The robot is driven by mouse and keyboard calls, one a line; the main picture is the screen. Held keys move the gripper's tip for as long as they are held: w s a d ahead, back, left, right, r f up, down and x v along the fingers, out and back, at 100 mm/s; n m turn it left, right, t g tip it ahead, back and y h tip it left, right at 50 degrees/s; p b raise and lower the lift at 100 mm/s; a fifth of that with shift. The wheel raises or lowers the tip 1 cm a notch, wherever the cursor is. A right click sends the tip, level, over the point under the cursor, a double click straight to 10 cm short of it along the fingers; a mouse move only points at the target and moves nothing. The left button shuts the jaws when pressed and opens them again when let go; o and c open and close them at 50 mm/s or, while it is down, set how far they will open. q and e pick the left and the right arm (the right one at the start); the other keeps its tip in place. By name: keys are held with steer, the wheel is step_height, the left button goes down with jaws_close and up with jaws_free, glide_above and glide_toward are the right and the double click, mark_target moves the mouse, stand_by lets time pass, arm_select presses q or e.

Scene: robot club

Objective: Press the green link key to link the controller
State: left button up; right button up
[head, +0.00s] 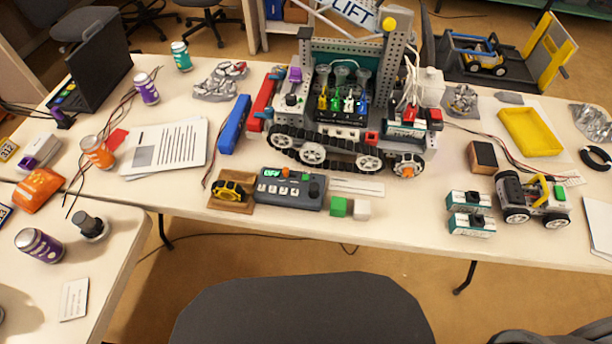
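The controller (288,203) is a dark grey box near the front edge of the table, in the middle of the head view. It has a small lit green display (294,174), a row of small keys and a dark knob. Neither of my grippers is in view, and nothing touches the controller from above.
A tracked robot (340,140) stands just behind the controller. A dark chair back (300,310) stands before the table.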

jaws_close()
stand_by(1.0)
